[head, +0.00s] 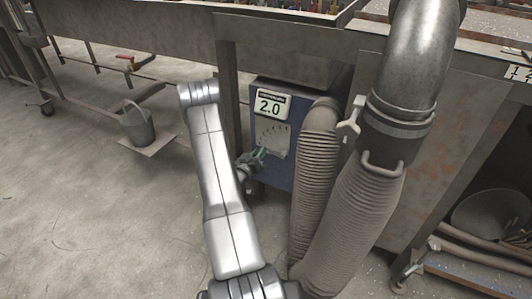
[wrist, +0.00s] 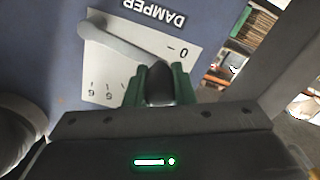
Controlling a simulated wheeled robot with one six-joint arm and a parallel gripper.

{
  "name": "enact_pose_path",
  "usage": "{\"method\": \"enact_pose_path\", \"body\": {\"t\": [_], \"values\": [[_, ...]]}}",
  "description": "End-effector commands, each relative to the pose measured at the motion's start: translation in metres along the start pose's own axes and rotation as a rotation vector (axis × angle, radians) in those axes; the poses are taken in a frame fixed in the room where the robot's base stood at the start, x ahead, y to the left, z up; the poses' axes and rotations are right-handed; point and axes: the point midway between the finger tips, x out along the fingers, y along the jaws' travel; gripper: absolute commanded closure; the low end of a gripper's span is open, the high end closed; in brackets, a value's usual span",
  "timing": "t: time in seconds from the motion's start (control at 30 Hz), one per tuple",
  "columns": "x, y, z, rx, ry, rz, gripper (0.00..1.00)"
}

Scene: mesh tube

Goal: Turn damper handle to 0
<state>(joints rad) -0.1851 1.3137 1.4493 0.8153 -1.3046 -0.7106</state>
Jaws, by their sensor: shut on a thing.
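The damper handle (wrist: 125,48) is a grey lever on a white dial plate (wrist: 110,82), under the upside-down word DAMPER, in the wrist view. It runs from a round pivot at upper left to a dark grip at lower right. My gripper (wrist: 160,85) has its green fingers shut on that grip, one on each side. The 0 mark shows just above and right of the grip. Other numbers sit at the plate's lower left, partly unclear. In the head view my gripper (head: 260,153) is at the pale dial plate (head: 272,137), where the handle is too small to make out.
The blue box (head: 283,100) bears a 2.0 label (head: 270,104). Ribbed hoses (head: 345,215) and a metal duct (head: 422,50) stand close on its right. A table leg (head: 229,90) is close on its left. A bucket (head: 137,125) stands farther left; the left floor is mostly open.

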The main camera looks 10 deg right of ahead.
Motion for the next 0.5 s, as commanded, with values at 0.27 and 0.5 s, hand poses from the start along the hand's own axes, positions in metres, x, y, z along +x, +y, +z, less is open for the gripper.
{"method": "enact_pose_path", "body": {"t": [0.27,0.5], "values": [[-0.0001,-0.0056,0.011,-0.127,-0.002,0.001,1.0],[0.0,-0.0066,0.0131,-0.165,-0.002,0.0,1.0]]}}
